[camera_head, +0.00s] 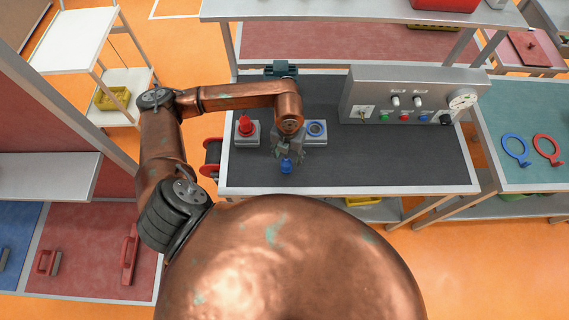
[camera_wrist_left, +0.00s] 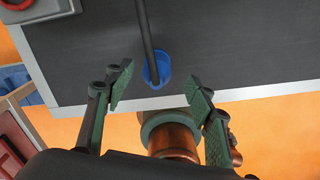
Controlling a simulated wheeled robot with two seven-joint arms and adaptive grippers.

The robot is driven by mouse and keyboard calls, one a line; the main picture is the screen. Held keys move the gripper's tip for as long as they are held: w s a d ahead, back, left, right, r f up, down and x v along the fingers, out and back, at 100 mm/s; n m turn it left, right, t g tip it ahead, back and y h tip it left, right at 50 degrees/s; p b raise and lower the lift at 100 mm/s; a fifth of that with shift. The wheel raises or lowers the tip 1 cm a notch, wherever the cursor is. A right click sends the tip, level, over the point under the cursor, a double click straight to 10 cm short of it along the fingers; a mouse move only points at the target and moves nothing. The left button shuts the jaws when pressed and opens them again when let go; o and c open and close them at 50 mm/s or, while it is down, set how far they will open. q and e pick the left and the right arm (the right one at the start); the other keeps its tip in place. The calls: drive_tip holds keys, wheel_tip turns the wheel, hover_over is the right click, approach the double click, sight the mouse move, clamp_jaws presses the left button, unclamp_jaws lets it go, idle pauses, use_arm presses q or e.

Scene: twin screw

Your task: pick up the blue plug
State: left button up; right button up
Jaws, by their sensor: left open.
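The blue plug (camera_head: 286,166) stands on the dark worktop near its front edge. In the left wrist view the blue plug (camera_wrist_left: 164,72) shows between the fingers and beyond their tips, near the light edge strip, with a dark rod or cable crossing in front of it. My left gripper (camera_head: 287,152) is just behind and above the plug in the head view; its fingers (camera_wrist_left: 160,88) are open, with nothing between them. I cannot tell its exact height above the plug. My right gripper is not in view.
A red plug (camera_head: 246,125) sits on a grey block left of my gripper. A control panel (camera_head: 408,100) stands at the back right. The worktop's right front (camera_head: 400,172) is clear.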

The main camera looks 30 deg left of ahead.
sight(286, 165)
use_arm(q)
drive_tip(key=f, duration=0.2)
drive_tip(key=f+p, duration=0.1)
drive_tip(key=f, duration=0.3)
drive_tip(key=shift+s+a+f, duration=0.15)
drive_tip(key=shift+s+f, duration=0.15)
drive_tip(key=shift+f, duration=0.1)
drive_tip(key=shift+c, duration=0.4)
drive_tip(key=c, duration=1.1)
drive_tip(key=shift+r, duration=0.1)
